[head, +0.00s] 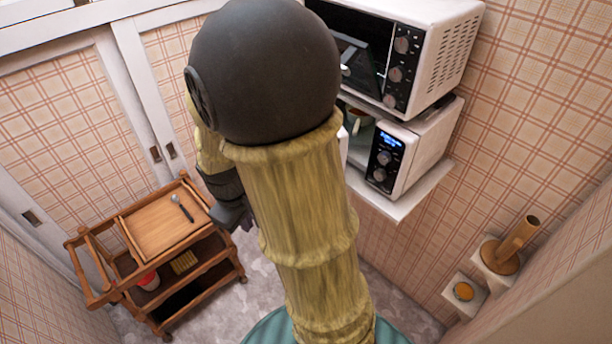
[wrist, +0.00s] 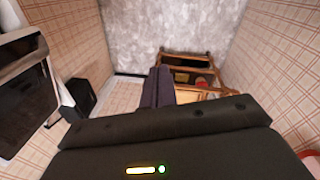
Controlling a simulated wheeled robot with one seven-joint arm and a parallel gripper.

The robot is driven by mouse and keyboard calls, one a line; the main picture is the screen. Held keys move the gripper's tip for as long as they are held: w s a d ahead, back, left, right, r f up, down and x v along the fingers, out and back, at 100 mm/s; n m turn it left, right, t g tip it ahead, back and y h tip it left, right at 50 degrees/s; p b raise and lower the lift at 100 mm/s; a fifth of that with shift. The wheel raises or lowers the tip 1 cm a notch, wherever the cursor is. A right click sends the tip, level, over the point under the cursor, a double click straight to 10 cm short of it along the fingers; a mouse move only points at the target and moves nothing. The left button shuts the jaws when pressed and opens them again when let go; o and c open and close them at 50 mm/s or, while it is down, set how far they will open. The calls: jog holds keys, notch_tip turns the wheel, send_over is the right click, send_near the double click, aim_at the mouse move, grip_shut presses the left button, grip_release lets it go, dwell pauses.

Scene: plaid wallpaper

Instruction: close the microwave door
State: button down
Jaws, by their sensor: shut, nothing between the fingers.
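A white microwave (head: 424,143) with a lit blue display stands on a wall shelf at the right in the head view. My gripper (wrist: 157,87) is shut and empty, apart from the panel. In the head view it shows left of my arm, above the floor.
A second white oven (head: 447,40) with several knobs stands above the microwave. A wooden cart (head: 163,222) with a spoon on top stands at the lower left. Small wall shelves (head: 495,258) sit at the lower right. Floor shows between cart and wall.

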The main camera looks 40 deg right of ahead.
jog(key=w+d+r+n+g+h, duration=0.2)
jog(key=w+d+n+g+h, duration=0.1)
jog(key=w+d+n+h, duration=0.4)
jog(key=w+d+n, duration=0.2)
jog(key=d+n, duration=0.1)
jog(key=shift+d+r+n+g+h, duration=0.2)
jog(key=shift+r+n+g+h, duration=0.1)
jog(key=shift+h, duration=0.1)
jog(key=d+r+p+x, duration=0.1)
jog(key=p+x, duration=0.3)
jog(key=x, duration=0.9)
jog(key=shift+s+d+r+p, duration=0.3)
jog(key=shift+d+r, duration=0.05)
jog(key=shift+r, duration=0.1)
